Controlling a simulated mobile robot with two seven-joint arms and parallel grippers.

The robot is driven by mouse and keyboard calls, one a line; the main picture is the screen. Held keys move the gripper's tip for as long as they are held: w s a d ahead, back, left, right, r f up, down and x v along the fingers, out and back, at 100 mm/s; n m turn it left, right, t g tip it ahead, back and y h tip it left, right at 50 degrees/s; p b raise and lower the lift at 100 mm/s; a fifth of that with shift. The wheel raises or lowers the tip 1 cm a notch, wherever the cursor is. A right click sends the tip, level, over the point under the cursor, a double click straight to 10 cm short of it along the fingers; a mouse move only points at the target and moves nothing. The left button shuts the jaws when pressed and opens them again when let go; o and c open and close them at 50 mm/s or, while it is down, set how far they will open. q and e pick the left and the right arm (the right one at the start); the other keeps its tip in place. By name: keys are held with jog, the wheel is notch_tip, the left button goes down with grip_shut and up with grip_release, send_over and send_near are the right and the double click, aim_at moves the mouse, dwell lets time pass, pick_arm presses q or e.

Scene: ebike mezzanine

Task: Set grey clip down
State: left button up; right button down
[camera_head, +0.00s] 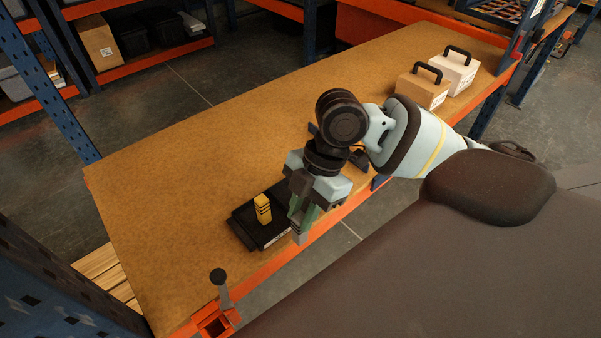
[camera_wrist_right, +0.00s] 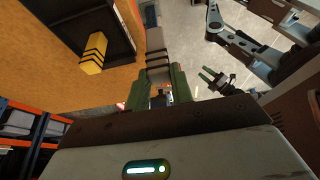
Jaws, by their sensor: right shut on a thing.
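My right gripper (camera_head: 303,217) is at the bench's front edge, its green fingers shut on the grey clip (camera_head: 299,238). In the right wrist view, the grey clip (camera_wrist_right: 156,45) with dark bands sticks out between the fingers (camera_wrist_right: 160,86). A black tray (camera_head: 242,232) lies on the bench just left of the gripper, with a yellow clip (camera_head: 262,207) with black stripes in it. The tray (camera_wrist_right: 122,50) and yellow clip (camera_wrist_right: 92,55) also show in the wrist view, beside the grey clip and apart from it. My left gripper (camera_wrist_right: 213,77) shows there with its fingers apart and empty.
The brown bench top (camera_head: 200,160) is clear left of and behind the tray. An orange fixture with an upright lever (camera_head: 220,285) sits at the near corner. A tan case (camera_head: 422,90) and a white case (camera_head: 455,72) stand at the far right. Blue rack posts flank the bench.

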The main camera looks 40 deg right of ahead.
jog(key=w+d+f, duration=0.1)
jog(key=w+d, duration=0.7)
jog(key=w, duration=0.3)
jog(key=shift+w+d+f, duration=0.2)
jog(key=shift+w, duration=0.05)
jog(key=shift+w+d+f, duration=0.15)
jog(key=shift+w+f, duration=0.05)
jog(key=shift+f, duration=0.7)
jog(key=shift+w+d+f, duration=0.1)
jog(key=shift+w+f, duration=0.05)
jog(key=shift+f, duration=0.7)
jog(key=shift+b, duration=0.3)
jog(key=shift+f, duration=0.15)
jog(key=c, duration=1.2)
grip_release()
jog(key=shift+c, duration=0.2)
